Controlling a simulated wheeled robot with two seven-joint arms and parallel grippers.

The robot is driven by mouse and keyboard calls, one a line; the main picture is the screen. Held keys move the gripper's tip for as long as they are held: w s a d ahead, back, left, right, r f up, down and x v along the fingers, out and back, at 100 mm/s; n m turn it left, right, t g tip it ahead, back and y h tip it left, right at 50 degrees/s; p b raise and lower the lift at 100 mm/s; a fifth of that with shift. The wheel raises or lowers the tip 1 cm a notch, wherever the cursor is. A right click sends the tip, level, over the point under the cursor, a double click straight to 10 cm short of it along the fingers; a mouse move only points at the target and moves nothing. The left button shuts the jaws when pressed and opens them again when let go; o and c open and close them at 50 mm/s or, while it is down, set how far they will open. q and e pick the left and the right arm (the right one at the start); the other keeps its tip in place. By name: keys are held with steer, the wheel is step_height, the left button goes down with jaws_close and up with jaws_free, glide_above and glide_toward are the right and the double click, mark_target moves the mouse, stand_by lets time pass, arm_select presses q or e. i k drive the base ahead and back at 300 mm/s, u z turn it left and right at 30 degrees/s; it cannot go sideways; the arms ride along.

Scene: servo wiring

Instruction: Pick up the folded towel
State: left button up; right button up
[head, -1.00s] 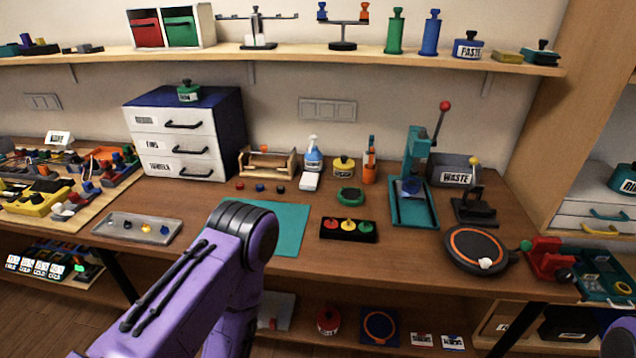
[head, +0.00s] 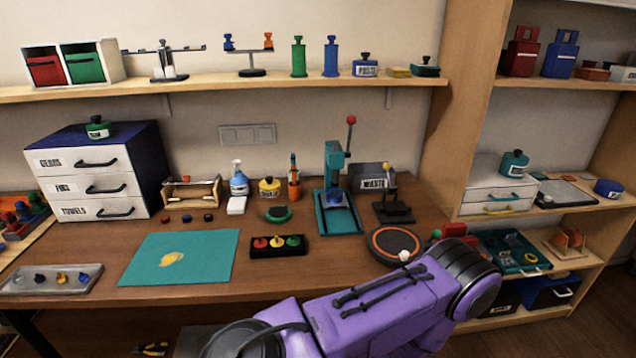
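No cloth that I can clearly name as the folded towel shows in the head view. A small white block (head: 236,205) lies on the bench in front of the spray bottle (head: 238,178); I cannot tell whether it is a folded towel. The white cabinet at the left has a bottom drawer labelled TOWELS (head: 75,212), and that drawer is shut. A purple arm link of mine crosses the bottom of the view and hides part of the bench's front edge. Neither of my grippers is in view.
A teal mat (head: 205,245) with a yellow patch (head: 171,259) lies at the front. A grey tray (head: 22,281), a black block with coloured knobs (head: 293,247), a teal press (head: 337,215) and a round black pad (head: 383,241) occupy the bench. Shelves stand at right.

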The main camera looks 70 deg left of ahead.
mark_target(237, 205)
steer(key=z, duration=0.3)
steer(key=k, duration=1.6)
steer(key=u, duration=0.45)
